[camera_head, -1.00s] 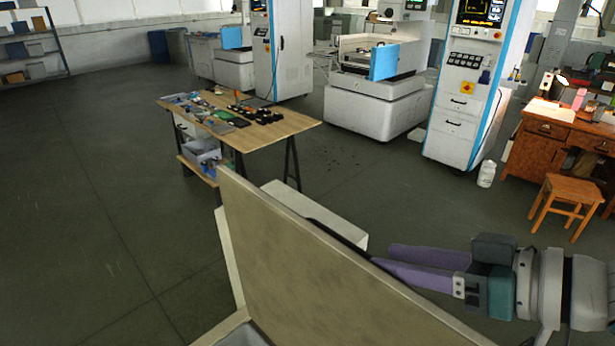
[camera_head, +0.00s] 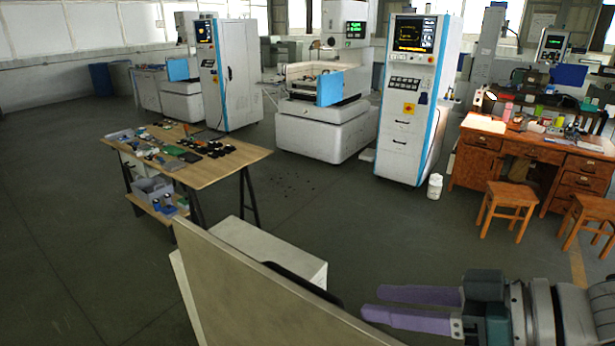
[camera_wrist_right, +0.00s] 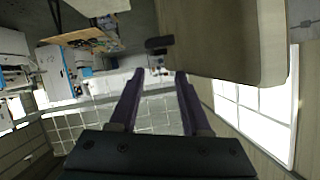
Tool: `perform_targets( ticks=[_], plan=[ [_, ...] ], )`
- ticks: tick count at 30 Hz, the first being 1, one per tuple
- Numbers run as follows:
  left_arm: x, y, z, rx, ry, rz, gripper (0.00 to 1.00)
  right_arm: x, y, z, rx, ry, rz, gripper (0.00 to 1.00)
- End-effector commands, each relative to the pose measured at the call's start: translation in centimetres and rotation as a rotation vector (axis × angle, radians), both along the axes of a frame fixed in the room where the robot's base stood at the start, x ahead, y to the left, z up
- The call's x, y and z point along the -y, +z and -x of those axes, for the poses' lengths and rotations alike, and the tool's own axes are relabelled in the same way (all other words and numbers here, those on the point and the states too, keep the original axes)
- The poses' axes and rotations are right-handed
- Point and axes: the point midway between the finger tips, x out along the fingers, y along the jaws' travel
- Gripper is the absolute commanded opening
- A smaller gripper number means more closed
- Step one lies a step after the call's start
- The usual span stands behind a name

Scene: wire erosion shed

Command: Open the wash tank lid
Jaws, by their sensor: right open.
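The wash tank lid (camera_head: 275,305) is a beige panel standing raised and steeply tilted at the bottom of the head view. In the right wrist view the lid (camera_wrist_right: 225,40) fills the upper right, with a dark handle (camera_wrist_right: 158,42) at its edge. My right gripper (camera_head: 366,302) has purple fingers and is open and empty, beside the lid's right edge. In the wrist view its fingertips (camera_wrist_right: 158,76) have nothing between them, and the handle appears beyond them. The tank's inside is hidden in the head view. My left gripper is not in view.
A white box-shaped unit (camera_head: 265,250) stands behind the lid. A wooden worktable (camera_head: 225,170) with small parts is farther left. White machines (camera_head: 325,125) and a control cabinet (camera_head: 405,130) stand at the back. A desk (camera_head: 500,145) and stools (camera_head: 510,195) are right.

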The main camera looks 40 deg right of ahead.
Motion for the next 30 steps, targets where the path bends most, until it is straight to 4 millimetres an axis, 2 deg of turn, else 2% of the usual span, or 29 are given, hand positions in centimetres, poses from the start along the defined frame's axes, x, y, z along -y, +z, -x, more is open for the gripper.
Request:
perform_targets(
  ticks=[21,30],
  plan=[
    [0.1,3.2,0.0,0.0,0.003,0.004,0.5,2.8,2.0,4.4,-0.001,0.001,0.001,0.49],
    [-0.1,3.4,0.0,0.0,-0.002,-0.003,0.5,3.2,2.1,5.0,0.0,0.0,0.001,0.49]
  ],
)
